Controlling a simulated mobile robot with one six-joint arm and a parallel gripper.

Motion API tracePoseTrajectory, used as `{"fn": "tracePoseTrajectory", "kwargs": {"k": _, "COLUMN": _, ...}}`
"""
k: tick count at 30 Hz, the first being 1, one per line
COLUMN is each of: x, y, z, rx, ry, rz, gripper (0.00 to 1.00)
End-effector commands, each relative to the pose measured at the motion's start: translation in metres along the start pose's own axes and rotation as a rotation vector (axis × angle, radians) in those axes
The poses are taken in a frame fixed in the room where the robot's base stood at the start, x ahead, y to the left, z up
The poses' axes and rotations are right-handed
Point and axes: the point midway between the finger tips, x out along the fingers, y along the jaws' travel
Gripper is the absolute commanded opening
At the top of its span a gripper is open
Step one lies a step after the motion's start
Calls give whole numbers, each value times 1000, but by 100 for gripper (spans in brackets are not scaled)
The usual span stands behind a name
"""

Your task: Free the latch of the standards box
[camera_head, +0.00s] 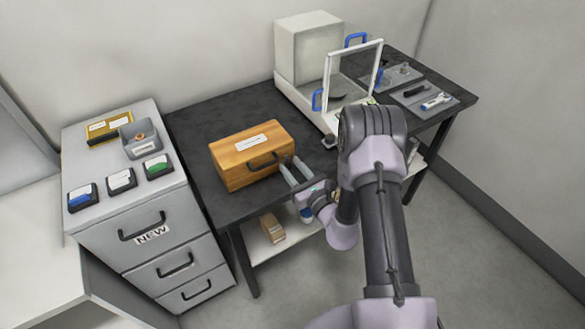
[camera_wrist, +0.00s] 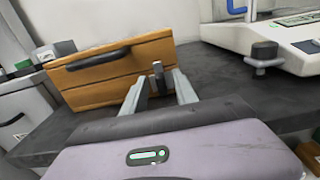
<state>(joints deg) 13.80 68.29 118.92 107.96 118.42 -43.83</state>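The standards box (camera_head: 235,172) is a wooden box with a white label on its lid, shut, on the dark table. In the wrist view the box (camera_wrist: 90,92) shows a dark handle (camera_wrist: 98,59) on its front. A small dark upright latch piece (camera_wrist: 158,76) stands at the box's right part. My gripper (camera_head: 289,160) is at the box's right front corner. In the wrist view my gripper (camera_wrist: 160,82) is open, with one finger on each side of the latch piece. I cannot tell whether the fingers touch it. The latch is not clear in the head view.
A balance with an open-framed glass door (camera_head: 353,77) and blue handles stands to the right on the dark table (camera_head: 200,112). Grey trays (camera_head: 413,100) with small tools lie farther right. A drawer cabinet (camera_head: 150,215) stands left. A small carton (camera_head: 272,228) sits on the lower shelf.

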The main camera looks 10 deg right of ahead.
Motion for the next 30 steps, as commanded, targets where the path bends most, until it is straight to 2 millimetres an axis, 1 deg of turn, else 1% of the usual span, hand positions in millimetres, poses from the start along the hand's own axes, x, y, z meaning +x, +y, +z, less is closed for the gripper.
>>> {"fn": "tracePoseTrajectory", "kwargs": {"k": 2, "x": 0, "y": 0, "z": 0, "rx": 0, "ry": 0, "rz": 0, "gripper": 33}}
{"fn": "tracePoseTrajectory", "kwargs": {"k": 6, "x": 0, "y": 0, "z": 0, "rx": 0, "ry": 0, "rz": 0, "gripper": 5}}
{"fn": "tracePoseTrajectory", "kwargs": {"k": 7, "x": 0, "y": 0, "z": 0, "rx": 0, "ry": 0, "rz": 0, "gripper": 0}}
{"fn": "tracePoseTrajectory", "kwargs": {"k": 16, "x": -1, "y": 0, "z": 0, "rx": 8, "ry": 0, "rz": 0, "gripper": 0}}
{"fn": "tracePoseTrajectory", "kwargs": {"k": 20, "x": -1, "y": -1, "z": 0, "rx": 42, "ry": 1, "rz": 0, "gripper": 0}}
{"fn": "tracePoseTrajectory", "kwargs": {"k": 26, "x": -1, "y": -2, "z": 1, "rx": 162, "ry": 1, "rz": -1, "gripper": 0}}
{"fn": "tracePoseTrajectory", "kwargs": {"k": 30, "x": -1, "y": -3, "z": 1, "rx": 286, "ry": 1, "rz": -1, "gripper": 0}}
